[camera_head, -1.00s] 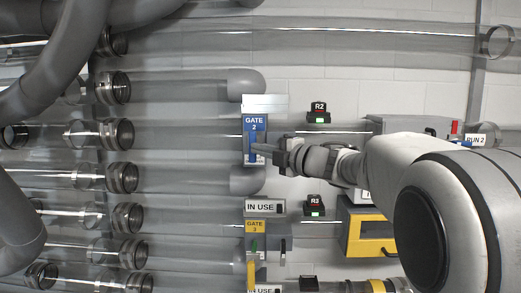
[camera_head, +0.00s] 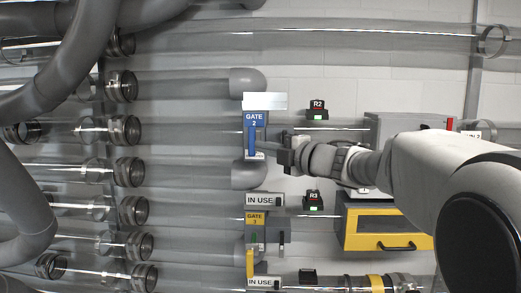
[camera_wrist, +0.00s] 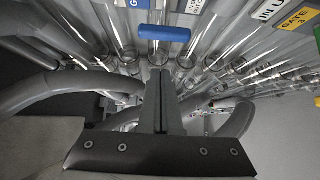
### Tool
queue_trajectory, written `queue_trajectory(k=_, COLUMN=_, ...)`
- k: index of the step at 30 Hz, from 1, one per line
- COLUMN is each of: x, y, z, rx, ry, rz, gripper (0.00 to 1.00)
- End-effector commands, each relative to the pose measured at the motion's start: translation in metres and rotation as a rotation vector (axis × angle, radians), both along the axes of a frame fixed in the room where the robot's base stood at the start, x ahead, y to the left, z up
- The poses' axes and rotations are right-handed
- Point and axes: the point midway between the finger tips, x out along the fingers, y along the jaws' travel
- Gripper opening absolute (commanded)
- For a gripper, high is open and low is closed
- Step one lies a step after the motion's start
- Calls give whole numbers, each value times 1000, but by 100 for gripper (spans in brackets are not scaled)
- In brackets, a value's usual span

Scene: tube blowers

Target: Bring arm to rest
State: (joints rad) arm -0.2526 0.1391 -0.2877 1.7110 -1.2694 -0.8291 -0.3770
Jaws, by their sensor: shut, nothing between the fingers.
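My arm reaches in from the right in the head view. My gripper (camera_head: 270,151) is at the Gate 2 unit (camera_head: 256,120), just right of its blue handle (camera_head: 252,140). In the wrist view my gripper (camera_wrist: 162,75) is shut with nothing between its fingers. The blue handle (camera_wrist: 164,33) lies beyond the fingertips there, with a visible gap. The head view does not clearly show the gap between fingertips and handle.
Clear tubes with metal collars (camera_head: 128,171) and thick grey hoses (camera_head: 75,75) fill the left. Below is the Gate 3 unit (camera_head: 255,219) with a yellow handle (camera_head: 250,263). A yellow box (camera_head: 385,229) sits under my arm. Wall space above my gripper is fairly clear.

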Motion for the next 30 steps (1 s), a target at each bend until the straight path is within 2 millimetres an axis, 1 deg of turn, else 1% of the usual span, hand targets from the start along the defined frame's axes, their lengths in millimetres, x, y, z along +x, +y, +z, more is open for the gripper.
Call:
queue_trajectory(k=1, x=-9, y=-10, z=-3, rx=1, ry=-1, rz=-4, gripper=0)
queue_trajectory(k=3, x=-21, y=-19, z=-3, rx=1, ry=-1, rz=-2, gripper=0)
queue_trajectory(k=9, x=-45, y=-43, z=-2, rx=0, ry=0, rz=-2, gripper=0)
queue_trajectory(k=15, x=-56, y=-54, z=0, rx=11, ry=3, rz=-14, gripper=0)
queue_trajectory(k=17, x=-56, y=-60, z=3, rx=34, ry=10, rz=-46, gripper=0)
queue_trajectory(k=19, x=-57, y=-71, z=9, rx=87, ry=26, rz=-116, gripper=0)
queue_trajectory(k=20, x=-57, y=-78, z=12, rx=117, ry=37, rz=-155, gripper=0)
queue_trajectory(k=22, x=-60, y=-98, z=16, rx=204, ry=76, rz=-265, gripper=0)
queue_trajectory(k=25, x=-71, y=-130, z=12, rx=346, ry=158, rz=-434, gripper=0)
queue_trajectory(k=28, x=-88, y=-159, z=-4, rx=483, ry=262, rz=-594, gripper=0)
queue_trajectory(k=30, x=-104, y=-176, z=-22, rx=576, ry=347, rz=-699, gripper=0)
